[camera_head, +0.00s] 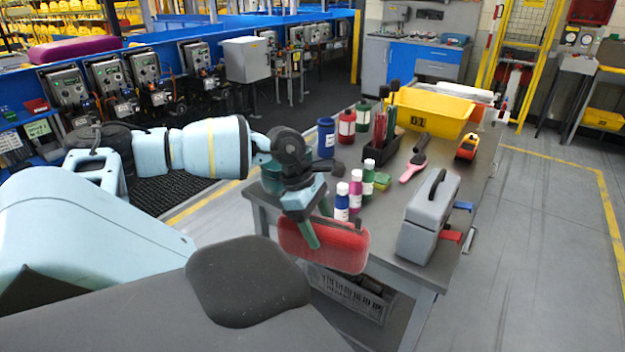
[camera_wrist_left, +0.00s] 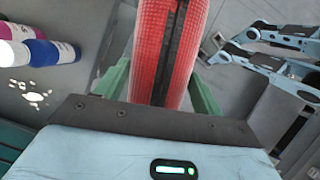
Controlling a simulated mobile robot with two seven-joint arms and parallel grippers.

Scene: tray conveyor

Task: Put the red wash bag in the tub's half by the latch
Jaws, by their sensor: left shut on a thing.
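The red wash bag (camera_head: 345,248) hangs in my left gripper (camera_head: 318,225), in front of the table's near left edge. The gripper's green fingers are shut on it. In the left wrist view the bag (camera_wrist_left: 152,50) stands between the fingers, with a dark zip band along it. The yellow tub (camera_head: 428,113) sits at the far end of the grey table, beyond and to the right of the gripper. It has a dark mark on its front wall. Its inner floor, any divider and its latch cannot be made out.
On the table (camera_head: 392,255) stand bottles (camera_head: 356,190), a dark holder (camera_head: 381,150), a pink-handled brush (camera_head: 413,166), an orange-yellow tape measure (camera_head: 467,147) and a grey case (camera_head: 428,222) with blue and red tabs. A grey crate (camera_head: 350,294) sits below. Bare tabletop shows mid-table.

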